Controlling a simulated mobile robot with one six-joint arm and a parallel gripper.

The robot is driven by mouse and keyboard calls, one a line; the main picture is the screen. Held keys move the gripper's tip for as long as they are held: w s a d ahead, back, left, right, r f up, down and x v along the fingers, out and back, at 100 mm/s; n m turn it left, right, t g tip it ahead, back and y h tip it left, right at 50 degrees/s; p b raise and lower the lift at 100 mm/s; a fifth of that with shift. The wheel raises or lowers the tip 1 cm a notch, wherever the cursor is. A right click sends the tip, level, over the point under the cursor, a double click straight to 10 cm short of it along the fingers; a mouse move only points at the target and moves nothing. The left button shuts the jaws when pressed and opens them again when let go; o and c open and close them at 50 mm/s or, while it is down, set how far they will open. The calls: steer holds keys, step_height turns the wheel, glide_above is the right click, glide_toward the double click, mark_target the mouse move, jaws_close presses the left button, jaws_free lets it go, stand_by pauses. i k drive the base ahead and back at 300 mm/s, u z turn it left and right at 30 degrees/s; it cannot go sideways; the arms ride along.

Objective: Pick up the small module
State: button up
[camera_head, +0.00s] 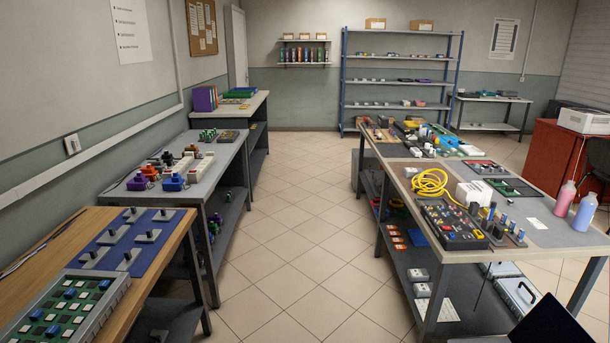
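My gripper is not in view. I cannot tell which thing is the small module. On the near left table, several small grey plates with dark upright knobs (128,256) stand on a blue mat (114,275). In front of them, a grey-framed tray (115,297) holds green boards with small blue, white and dark blocks. On the bench behind, small blue (172,183), purple (138,182) and orange modules stand beside white ones. On the right table, a dark panel (452,222) carries several coloured blocks, with blue-topped posts beside it.
A tiled aisle (290,220) runs clear between the left benches and the right table (560,240). A coiled yellow hose (432,184), a pink bottle (564,198) and a blue bottle (585,212) are on the right table. Blue-framed shelves (400,88) stand at the back.

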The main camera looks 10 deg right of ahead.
mark_target(409, 173)
steer(key=u, duration=0.3)
steer(key=i, duration=2.45)
steer(key=z, duration=0.3)
steer(key=i, duration=1.3)
steer(key=z, duration=0.2)
